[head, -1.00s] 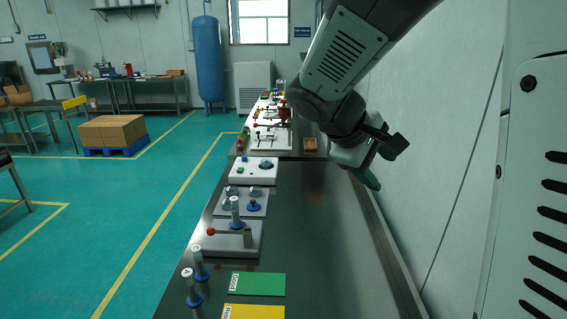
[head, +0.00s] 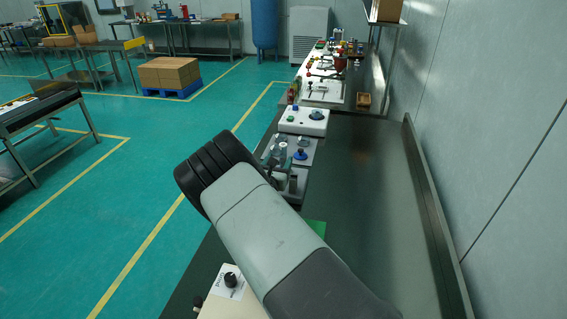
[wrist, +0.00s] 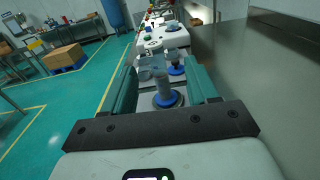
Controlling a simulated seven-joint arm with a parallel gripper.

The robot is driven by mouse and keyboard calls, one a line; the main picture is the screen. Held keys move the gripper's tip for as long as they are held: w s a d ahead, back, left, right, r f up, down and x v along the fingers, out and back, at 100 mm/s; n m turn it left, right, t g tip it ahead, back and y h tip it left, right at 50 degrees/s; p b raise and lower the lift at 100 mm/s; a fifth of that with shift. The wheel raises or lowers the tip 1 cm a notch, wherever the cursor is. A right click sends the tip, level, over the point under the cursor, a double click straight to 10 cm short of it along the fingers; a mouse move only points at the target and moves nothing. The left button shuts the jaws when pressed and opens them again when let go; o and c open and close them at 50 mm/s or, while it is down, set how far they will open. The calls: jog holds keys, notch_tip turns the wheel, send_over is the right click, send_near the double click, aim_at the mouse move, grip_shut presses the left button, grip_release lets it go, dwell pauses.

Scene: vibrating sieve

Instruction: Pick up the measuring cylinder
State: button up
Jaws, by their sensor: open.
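In the wrist view, a clear measuring cylinder (wrist: 160,78) with a round blue base (wrist: 167,98) stands between the two teal fingers of my gripper (wrist: 164,75). The fingers are apart, one on each side of it, with visible gaps. A second, smaller blue-based piece (wrist: 177,69) stands just beyond; it also shows in the head view (head: 301,155). In the head view my arm covers most of the gripper and the cylinder between its fingers.
A white box with a dark knob (head: 304,121) stands beyond on the bench (head: 372,210), with more apparatus farther back. A green card (head: 316,230) is partly hidden by my arm. Another knobbed device (head: 229,281) is at the near edge. The bench's right side is clear.

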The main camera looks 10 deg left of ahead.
aim_at(284, 145)
jog(key=shift+w+a+f, duration=0.25)
jog(key=shift+f, duration=0.1)
jog(key=shift+w+r, duration=0.2)
jog(key=shift+w, duration=4.85)
grip_shut()
